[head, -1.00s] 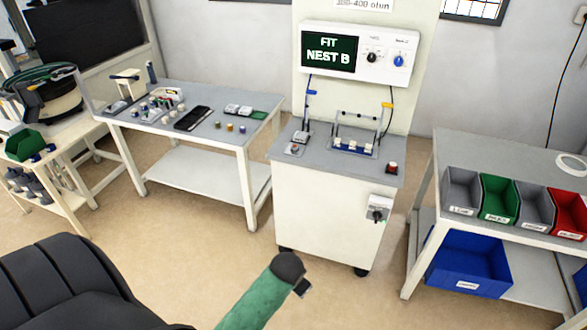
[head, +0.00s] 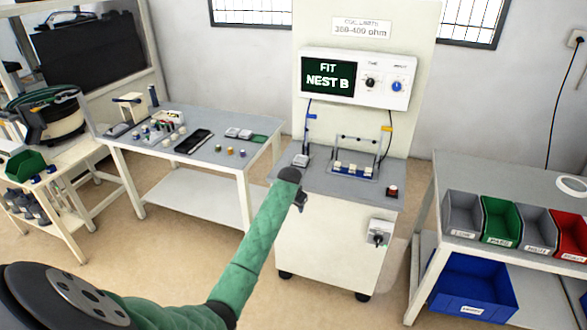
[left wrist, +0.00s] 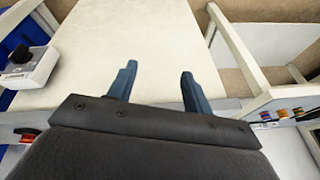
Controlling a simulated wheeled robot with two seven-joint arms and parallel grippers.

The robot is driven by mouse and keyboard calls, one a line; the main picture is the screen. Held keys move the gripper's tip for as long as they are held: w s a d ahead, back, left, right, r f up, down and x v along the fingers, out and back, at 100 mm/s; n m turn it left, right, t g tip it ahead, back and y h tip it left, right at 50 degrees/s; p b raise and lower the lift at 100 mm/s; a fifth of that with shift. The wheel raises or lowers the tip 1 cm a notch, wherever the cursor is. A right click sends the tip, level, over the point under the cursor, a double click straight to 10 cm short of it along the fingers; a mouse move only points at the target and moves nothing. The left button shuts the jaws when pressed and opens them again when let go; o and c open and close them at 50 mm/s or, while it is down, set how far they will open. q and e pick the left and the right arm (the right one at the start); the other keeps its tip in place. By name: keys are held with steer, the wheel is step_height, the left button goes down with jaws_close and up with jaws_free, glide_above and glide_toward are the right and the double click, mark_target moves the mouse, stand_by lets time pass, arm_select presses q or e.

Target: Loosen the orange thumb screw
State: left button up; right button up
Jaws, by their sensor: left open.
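I cannot clearly make out an orange thumb screw in either view. The bench fixture (head: 353,170) stands on the grey top of the white test cabinet (head: 325,232), with pale blocks in a blue base and a frame over it. A small grey device (head: 301,160) sits left of it, partly hidden behind my arm. My left gripper (head: 301,201) is in front of the cabinet's upper front edge, apart from the fixture. In the left wrist view, its two blue fingers (left wrist: 155,76) are spread with nothing between them. My right gripper is not in view.
The display (head: 328,77) reads "FIT NEST B". A red button (head: 392,191) and a switch box (head: 380,233) are at the cabinet's right. A side table (head: 225,133) with small parts stands left. Bins (head: 461,212) stand on the right table. Floor shows between the furniture.

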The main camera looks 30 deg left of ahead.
arm_select(q)
steer(key=w+a+r+n+h, duration=0.1)
steer(key=w+a+r, duration=0.95)
steer(key=w, duration=0.35)
steer(key=shift+t, duration=0.3)
steer(key=p+x, duration=0.1)
steer(key=x, duration=0.4)
steer(key=shift+d+p, duration=0.1)
steer(key=shift+p, duration=0.2)
steer(key=shift+x, duration=1.05)
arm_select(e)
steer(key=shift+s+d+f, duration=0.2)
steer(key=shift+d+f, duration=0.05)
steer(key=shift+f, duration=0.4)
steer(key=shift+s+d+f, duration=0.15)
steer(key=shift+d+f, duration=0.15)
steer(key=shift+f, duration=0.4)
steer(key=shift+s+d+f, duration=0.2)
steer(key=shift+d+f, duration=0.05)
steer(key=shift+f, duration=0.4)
arm_select(q)
steer(key=c, duration=1)
